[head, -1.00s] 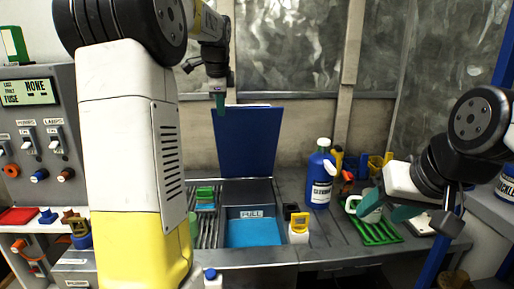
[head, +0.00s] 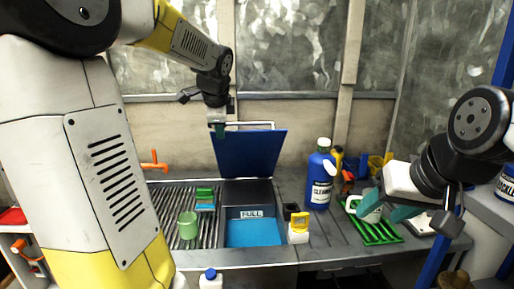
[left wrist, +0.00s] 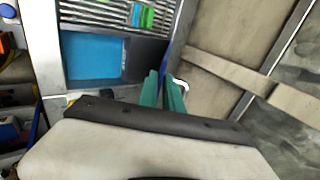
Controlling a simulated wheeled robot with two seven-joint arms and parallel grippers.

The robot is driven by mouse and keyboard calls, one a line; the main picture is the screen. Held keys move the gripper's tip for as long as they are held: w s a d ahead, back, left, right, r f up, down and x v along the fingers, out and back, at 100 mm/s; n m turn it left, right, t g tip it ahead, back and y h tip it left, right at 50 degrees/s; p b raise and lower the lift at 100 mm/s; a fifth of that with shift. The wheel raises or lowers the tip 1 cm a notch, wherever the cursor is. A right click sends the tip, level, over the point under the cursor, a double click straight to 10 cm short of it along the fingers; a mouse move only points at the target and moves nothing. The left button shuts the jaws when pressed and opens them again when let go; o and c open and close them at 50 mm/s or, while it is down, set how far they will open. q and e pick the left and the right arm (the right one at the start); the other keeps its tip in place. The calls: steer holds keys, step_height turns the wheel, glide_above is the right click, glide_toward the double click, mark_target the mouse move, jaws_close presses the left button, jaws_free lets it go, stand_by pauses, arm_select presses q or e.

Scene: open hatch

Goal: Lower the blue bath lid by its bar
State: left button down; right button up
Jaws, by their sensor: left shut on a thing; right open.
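The blue lid (head: 250,154) stands raised and tilted at the back of the bath in the head view. A pale bar (head: 262,125) runs along its top edge. The bath (head: 254,232) below is open, with blue inside and a FULL label. My left gripper (head: 218,130) is at the lid's top left corner, shut on the bar. In the left wrist view its green fingers (left wrist: 163,92) meet the lid's edge, and part of the bar shows beside them. My right gripper (head: 385,205) is open, at the right by a white mug (head: 368,208).
A blue cleaner bottle (head: 320,178) stands right of the bath. A yellow-topped white container (head: 299,228) stands at its right front. A green rack (head: 378,232) lies further right. A green cup (head: 188,225) and sponges (head: 205,198) are on the ribbed drainer at left.

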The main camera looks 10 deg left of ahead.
arm_select(q)
steer(key=s+d+f, duration=0.1)
steer(key=s+f, duration=0.4)
steer(key=shift+d+f+t, duration=0.2)
steer(key=shift+f+t, duration=0.05)
steer(key=shift+t, duration=0.05)
steer(key=shift+s+d+f, duration=0.2)
steer(key=shift+s+f, duration=0.55)
steer(key=shift+f, duration=0.25)
steer(key=c, duration=1.6)
jaws_free()
